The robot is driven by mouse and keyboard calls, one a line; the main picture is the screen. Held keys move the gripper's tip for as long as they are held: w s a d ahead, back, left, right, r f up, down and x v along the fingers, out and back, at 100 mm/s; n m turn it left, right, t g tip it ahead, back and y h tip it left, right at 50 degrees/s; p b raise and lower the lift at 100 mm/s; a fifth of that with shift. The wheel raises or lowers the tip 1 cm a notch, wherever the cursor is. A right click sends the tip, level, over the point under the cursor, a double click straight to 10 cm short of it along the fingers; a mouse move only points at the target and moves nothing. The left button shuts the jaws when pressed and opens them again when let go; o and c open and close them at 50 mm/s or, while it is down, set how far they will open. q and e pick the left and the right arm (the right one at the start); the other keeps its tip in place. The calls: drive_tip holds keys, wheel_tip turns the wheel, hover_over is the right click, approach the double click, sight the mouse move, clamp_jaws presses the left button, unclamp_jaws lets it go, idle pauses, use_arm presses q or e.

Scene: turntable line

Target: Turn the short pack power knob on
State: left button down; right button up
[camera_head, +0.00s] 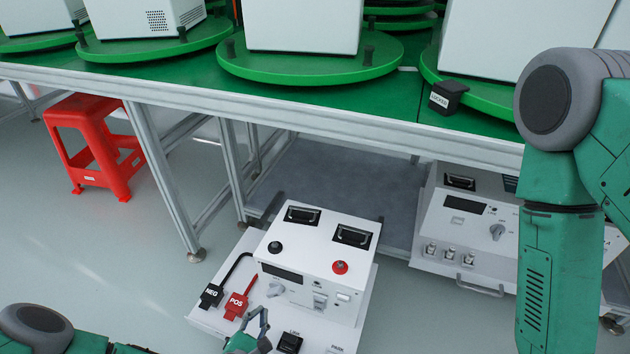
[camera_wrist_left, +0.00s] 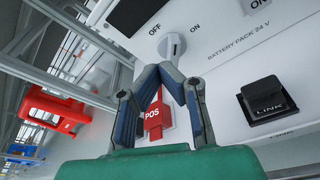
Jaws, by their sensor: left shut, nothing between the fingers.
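A grey power knob (camera_wrist_left: 173,45) sits on the white panel marked "BATTERY PACK 24 V" in the left wrist view, near the OFF and ON labels. I cannot tell exactly where its pointer is set. In the head view the knob area (camera_head: 275,290) is on the front of the white pack (camera_head: 316,252). My left gripper (camera_head: 264,314) is in front of this panel. In the left wrist view its fingertips (camera_wrist_left: 160,68) are together and empty, just below the knob; contact cannot be told. My right arm shows at the right, its gripper out of frame.
Red POS connector (camera_head: 237,303) and black NEG connector (camera_head: 211,296) lie left of the pack. A black LINK block (camera_head: 289,343) is right of my gripper. Another white unit (camera_head: 465,215) stands at the right. The table edge (camera_head: 300,112) overhangs behind; a red stool (camera_head: 95,140) stands left.

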sight(280, 288)
use_arm(q)
drive_tip(key=x, duration=0.2)
drive_tip(key=r+x, duration=0.1)
drive_tip(key=x, duration=0.3)
drive_tip(key=shift+w+d+r, duration=0.1)
drive_tip(key=shift+d+r, duration=0.15)
drive_tip(key=shift+d, duration=0.05)
drive_tip(key=shift+w+d, duration=0.15)
drive_tip(key=shift+w, duration=0.1)
drive_tip(key=shift+f, duration=0.65)
idle(0.6)
drive_tip(key=shift+d, duration=0.15)
drive_tip(key=shift+s+d+f, duration=0.15)
drive_tip(key=shift+s+d, duration=0.05)
drive_tip(key=shift+d, duration=0.25)
drive_tip(key=shift+s+d+r, duration=0.1)
drive_tip(key=shift+d+r, duration=0.05)
drive_tip(key=shift+r, duration=0.15)
drive_tip(key=shift+s+a+p, duration=0.1)
drive_tip(key=shift+s+a, duration=0.25)
drive_tip(key=shift+s, duration=0.6)
drive_tip(key=shift+s+a+p, duration=0.1)
drive_tip(key=shift+s+a, duration=0.25)
drive_tip(key=shift+s, duration=0.55)
drive_tip(key=shift+s+a+p, duration=0.1)
drive_tip(key=shift+s+a, duration=0.25)
drive_tip(key=shift+s, duration=0.6)
